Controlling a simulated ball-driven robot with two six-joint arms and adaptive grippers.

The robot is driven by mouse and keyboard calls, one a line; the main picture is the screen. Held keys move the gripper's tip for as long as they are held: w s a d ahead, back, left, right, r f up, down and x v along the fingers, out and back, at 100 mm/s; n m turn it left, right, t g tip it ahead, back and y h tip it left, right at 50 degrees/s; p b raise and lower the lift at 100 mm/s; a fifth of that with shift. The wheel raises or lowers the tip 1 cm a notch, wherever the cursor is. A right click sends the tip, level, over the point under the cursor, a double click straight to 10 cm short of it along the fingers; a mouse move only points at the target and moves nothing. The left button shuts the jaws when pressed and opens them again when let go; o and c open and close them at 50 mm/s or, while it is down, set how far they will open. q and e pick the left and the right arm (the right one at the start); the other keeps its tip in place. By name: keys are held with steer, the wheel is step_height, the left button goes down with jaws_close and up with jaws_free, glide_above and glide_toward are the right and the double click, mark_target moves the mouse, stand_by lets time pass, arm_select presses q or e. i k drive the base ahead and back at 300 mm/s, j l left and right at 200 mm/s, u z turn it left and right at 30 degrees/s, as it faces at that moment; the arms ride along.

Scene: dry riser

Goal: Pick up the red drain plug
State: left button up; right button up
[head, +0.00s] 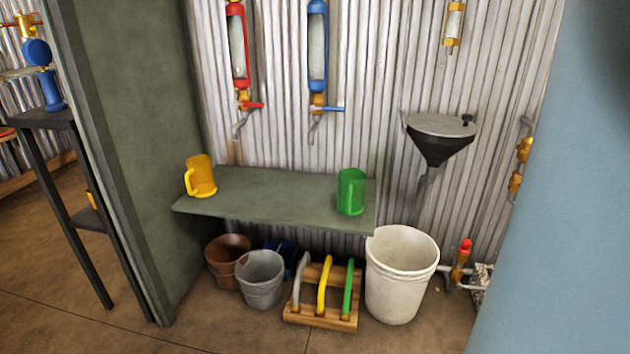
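I cannot make out a red drain plug for certain. A small red cap or knob (465,246) sits on top of a brass pipe fitting low at the right, beside the white bucket. I cannot tell whether it is a plug or a valve handle. A dark funnel-shaped basin (441,138) with a grey top hangs on the corrugated wall, with a small black knob at its right rim. Neither of my grippers is in view.
A green shelf (270,200) holds a yellow mug (201,177) and a green mug (351,192). Below stand a white bucket (400,285), a grey bucket (261,282), a brown bucket (226,255) and a wooden hose rack (320,312). A pale blue surface (570,200) blocks the right side.

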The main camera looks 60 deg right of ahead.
mark_target(463, 249)
steer(key=z, duration=2)
